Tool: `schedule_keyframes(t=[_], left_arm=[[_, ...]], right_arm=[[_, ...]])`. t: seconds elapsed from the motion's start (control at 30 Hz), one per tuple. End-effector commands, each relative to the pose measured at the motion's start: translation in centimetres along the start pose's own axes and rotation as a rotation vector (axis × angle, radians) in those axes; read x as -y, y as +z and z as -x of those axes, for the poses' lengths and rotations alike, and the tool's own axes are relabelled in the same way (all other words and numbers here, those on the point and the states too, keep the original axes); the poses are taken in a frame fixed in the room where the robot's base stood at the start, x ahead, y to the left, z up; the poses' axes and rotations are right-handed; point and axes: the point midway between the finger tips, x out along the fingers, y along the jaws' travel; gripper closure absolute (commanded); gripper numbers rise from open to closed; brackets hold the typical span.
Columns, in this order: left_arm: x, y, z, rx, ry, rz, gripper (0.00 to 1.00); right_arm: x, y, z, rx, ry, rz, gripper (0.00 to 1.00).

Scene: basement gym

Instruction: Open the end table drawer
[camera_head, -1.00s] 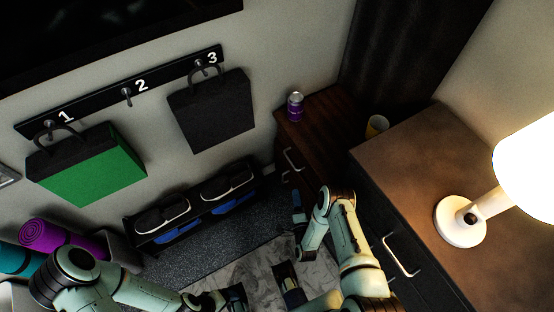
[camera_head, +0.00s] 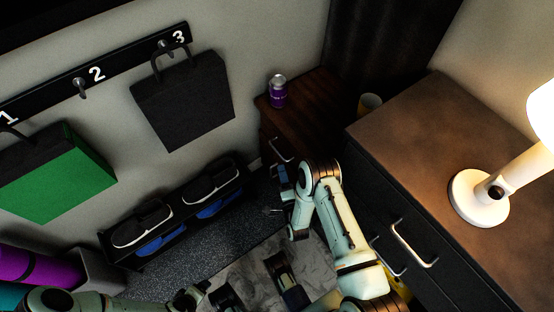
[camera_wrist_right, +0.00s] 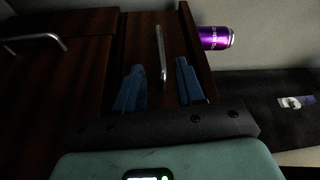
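The end table (camera_head: 318,108) is a small dark wood cabinet in the corner, with a purple can (camera_head: 278,90) on top. Its upper drawer handle (camera_head: 281,152) is a pale metal bar. My right gripper (camera_wrist_right: 158,78) is open at the drawer front, its blue fingers on either side of the upper drawer handle (camera_wrist_right: 161,52) in the right wrist view. I cannot tell whether they touch it. The drawer looks closed. My left arm is low in the head view, and its gripper (camera_head: 226,298) is dark and partly cut off by the lower edge.
A dark dresser (camera_head: 440,265) with a brown top and a lit lamp (camera_head: 482,198) stands close on the right. A shoe rack (camera_head: 172,225) stands along the wall at left. Bags hang above it. A second handle (camera_wrist_right: 36,37) is on the lower front.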

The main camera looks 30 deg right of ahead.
Motion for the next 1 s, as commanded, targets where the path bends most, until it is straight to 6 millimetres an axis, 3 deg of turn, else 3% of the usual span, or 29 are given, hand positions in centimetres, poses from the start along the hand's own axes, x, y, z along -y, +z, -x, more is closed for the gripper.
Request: schedule_keyframes(t=[0.23,0.33,0.77,0.8,0.9,1.0], left_arm=[[0.4,-1.6,-1.2,-0.048,-0.003,0.003,0.20],[0.9,-1.0,-1.6,-0.031,-0.011,0.007,0.20],[1.3,-0.4,-1.9,-0.010,-0.019,0.012,0.20],[1.3,-0.4,-1.9,-0.010,-0.019,0.012,0.20],[1.3,-0.4,-1.9,-0.011,-0.019,0.012,0.20],[1.3,-0.4,-1.9,-0.011,-0.019,0.012,0.20]], right_arm=[[0.0,0.0,-5.0,0.000,-0.003,0.000,0.62],[0.0,0.0,-6.2,-0.001,-0.002,0.001,0.62],[0.1,0.0,-7.4,0.000,0.001,0.000,0.62],[0.1,0.0,-7.4,0.000,0.001,0.000,0.65],[0.0,0.0,-7.4,0.000,0.001,0.000,0.98],[0.0,0.0,-7.4,0.000,0.001,0.000,1.00]])
